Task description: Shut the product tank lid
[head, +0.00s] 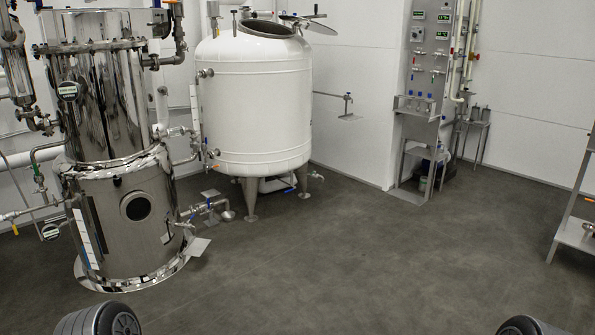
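A large white upright tank (254,100) stands on legs behind and to the right of the steel vessel; I take it for the product tank. Its round top opening (266,28) is uncovered and shows a dark inside. The lid (307,23), a thin round metal disc, is swung open to the right of the opening and sits tilted beside it. A handle-like bar shows above the lid. Neither of my grippers is in view, and nothing of mine touches the tank or lid.
A polished steel vessel (122,205) with pipes and valves stands at the left. A control panel column (428,60) with a shelf stands by the back wall. A metal rack (575,232) is at the right edge. The dark floor (330,255) in the middle is clear.

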